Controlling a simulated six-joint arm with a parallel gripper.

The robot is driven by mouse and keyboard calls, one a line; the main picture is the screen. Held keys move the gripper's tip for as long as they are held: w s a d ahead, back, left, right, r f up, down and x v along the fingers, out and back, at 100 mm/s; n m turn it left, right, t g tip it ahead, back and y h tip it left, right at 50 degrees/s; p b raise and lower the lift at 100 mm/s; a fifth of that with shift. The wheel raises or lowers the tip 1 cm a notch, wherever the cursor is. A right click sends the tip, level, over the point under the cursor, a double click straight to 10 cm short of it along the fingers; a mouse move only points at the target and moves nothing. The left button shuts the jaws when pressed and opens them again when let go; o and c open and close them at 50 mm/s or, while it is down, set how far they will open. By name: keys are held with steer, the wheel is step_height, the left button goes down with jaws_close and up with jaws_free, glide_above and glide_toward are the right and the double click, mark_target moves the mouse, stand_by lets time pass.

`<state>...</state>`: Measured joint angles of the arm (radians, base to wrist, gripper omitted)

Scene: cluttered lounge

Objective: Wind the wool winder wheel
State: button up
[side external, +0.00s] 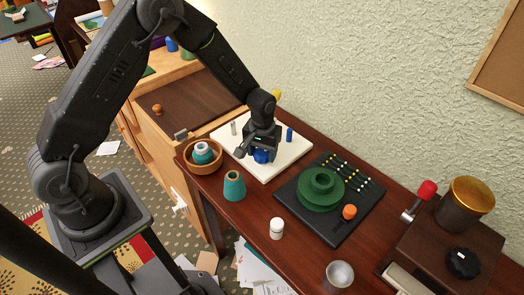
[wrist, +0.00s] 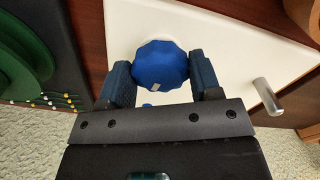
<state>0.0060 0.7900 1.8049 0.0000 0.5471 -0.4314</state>
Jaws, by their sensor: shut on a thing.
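My gripper (side external: 262,141) is over the white board (side external: 285,157) and is shut on a blue faceted knob (side external: 262,156). In the wrist view the knob (wrist: 160,65) sits between the two fingers of my gripper (wrist: 162,80), which touch or nearly touch its sides. What lies under the knob is hidden. To the right in the side view, a green stepped wheel (side external: 320,193) lies on a black board (side external: 333,237), with an orange knob (side external: 349,211) near its rim. The wheel's edge (wrist: 30,45) also shows at the left of the wrist view.
A metal post (side external: 233,128) and a blue peg (side external: 289,134) stand on the white board. A brown box with a red-knobbed crank (side external: 427,190) is at right.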

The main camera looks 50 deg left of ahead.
mark_target(262, 152)
steer(key=shift+n, duration=0.4)
steer(key=o, duration=0.9)
steer(key=shift+o, duration=0.2)
step_height(262, 152, up, 14)
stand_by(0.3)
